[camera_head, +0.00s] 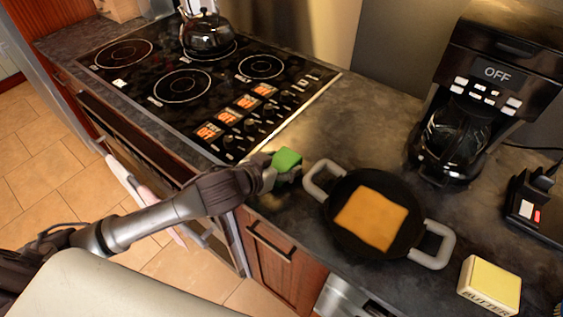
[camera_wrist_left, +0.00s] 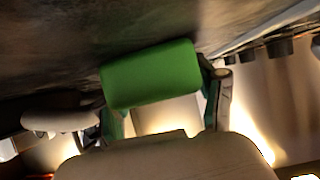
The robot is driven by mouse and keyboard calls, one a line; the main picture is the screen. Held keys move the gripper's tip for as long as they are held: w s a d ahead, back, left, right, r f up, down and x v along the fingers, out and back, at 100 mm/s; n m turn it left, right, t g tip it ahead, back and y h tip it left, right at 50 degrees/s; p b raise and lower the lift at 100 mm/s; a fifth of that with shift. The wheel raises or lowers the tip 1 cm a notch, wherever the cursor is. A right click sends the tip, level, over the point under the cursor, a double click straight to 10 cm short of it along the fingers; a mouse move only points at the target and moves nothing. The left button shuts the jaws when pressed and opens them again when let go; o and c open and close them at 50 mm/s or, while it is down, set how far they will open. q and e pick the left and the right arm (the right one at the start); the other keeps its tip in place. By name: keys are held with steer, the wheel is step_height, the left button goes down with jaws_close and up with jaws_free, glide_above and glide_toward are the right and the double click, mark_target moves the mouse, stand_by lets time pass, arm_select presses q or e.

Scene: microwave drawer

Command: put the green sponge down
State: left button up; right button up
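The green sponge (camera_head: 287,159) is at my left gripper (camera_head: 283,170), over the dark counter between the cooktop and the pan. In the left wrist view the sponge (camera_wrist_left: 150,74) sits between the two fingers, one at each side, and the gripper is shut on it. I cannot tell whether the sponge touches the counter (camera_head: 405,125) or is just above it. My right gripper is not in view.
A black pan (camera_head: 345,240) with pale handles and an orange slice (camera_head: 371,218) stands right of the sponge. The cooktop (camera_head: 215,95) with a kettle (camera_head: 207,33) is left. A coffee maker (camera_head: 478,105) and butter (camera_head: 489,284) are right. Counter behind the pan is clear.

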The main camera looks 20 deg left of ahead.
arm_select(q)
steer(key=shift+o, duration=1.1)
steer(key=shift+r, duration=0.1)
steer(key=b+v, duration=0.1)
steer(key=v, duration=0.7)
steer(key=shift+s+a+r, duration=0.1)
steer(key=shift+s, duration=0.3)
steer(key=shift+p+v, duration=0.75)
steer(key=shift+v, duration=0.4)
steer(key=shift+s+a+r, duration=0.15)
steer(key=shift+s+r, duration=0.2)
steer(key=shift+s, duration=0.05)
